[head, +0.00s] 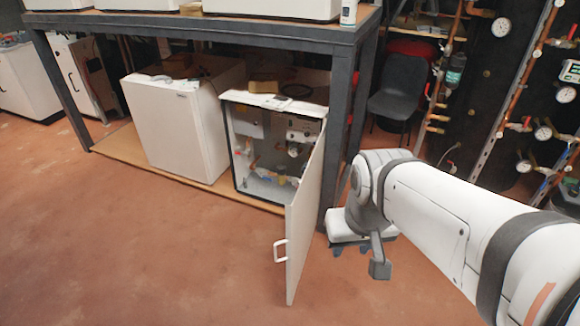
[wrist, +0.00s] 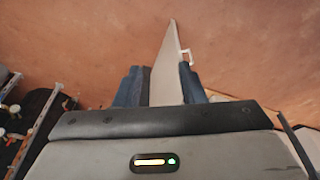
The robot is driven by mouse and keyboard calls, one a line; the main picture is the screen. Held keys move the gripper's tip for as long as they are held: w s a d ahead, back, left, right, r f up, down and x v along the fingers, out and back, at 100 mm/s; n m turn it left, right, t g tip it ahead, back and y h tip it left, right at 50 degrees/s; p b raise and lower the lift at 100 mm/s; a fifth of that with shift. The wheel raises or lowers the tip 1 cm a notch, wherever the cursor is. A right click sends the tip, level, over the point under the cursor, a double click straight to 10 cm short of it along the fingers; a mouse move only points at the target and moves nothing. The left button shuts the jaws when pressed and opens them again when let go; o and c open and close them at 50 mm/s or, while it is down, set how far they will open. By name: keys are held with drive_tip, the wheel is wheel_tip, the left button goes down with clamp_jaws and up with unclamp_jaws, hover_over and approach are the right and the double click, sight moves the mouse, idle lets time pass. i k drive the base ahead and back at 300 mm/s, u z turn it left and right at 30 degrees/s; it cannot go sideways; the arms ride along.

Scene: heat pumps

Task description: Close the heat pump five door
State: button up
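The heat pump five door (head: 305,215) is a white panel standing wide open and pointing out toward me. It has a small white handle (head: 281,251) near its free edge. Its cabinet (head: 236,97) stands under the bench, with pipes and gauges showing inside. My gripper (head: 352,248) is right of the door, on its outer-right side, low over the floor. In the wrist view my gripper (wrist: 162,85) has its two dark fingers apart. The door (wrist: 167,62) appears between them in that picture, with the handle (wrist: 185,57) at right. I cannot tell whether they touch.
A closed white unit (head: 175,125) stands left of the open cabinet. The bench's dark leg (head: 335,160) is close behind my gripper. A black chair (head: 400,88) and a wall of copper pipes and gauges (head: 500,27) are at right. The red floor (head: 130,240) in front is clear.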

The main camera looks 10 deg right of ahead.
sight(302, 216)
drive_tip(key=u, duration=0.05)
drive_tip(key=k, duration=1.25)
drive_tip(key=z, duration=0.2)
drive_tip(key=i, duration=1.8)
drive_tip(key=u, duration=0.95)
